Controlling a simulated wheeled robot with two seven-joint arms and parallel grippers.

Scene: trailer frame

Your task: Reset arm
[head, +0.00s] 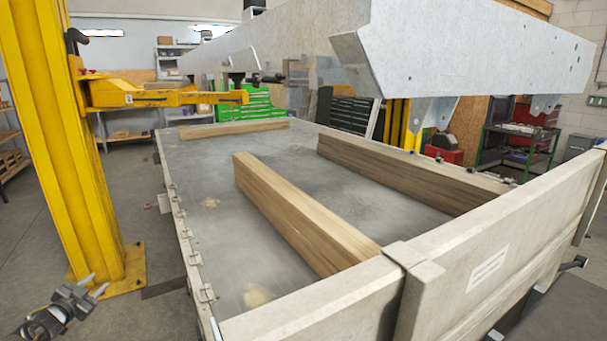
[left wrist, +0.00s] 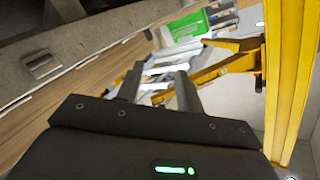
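My left gripper (head: 95,284) is in the bottom left corner of the head view, low beside the yellow lift post and apart from it. In the left wrist view its two fingers (left wrist: 160,70) stand apart with nothing between them, so it is open and empty. My right gripper and right arm are not in the head view.
A yellow lift post (head: 62,130) with a side arm (head: 165,98) stands at left. The trailer bed (head: 215,235) holds wooden beams (head: 295,215) and has a raised front panel (head: 500,250). A large grey metal body (head: 470,45) hangs above. Floor (head: 30,210) at far left is clear.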

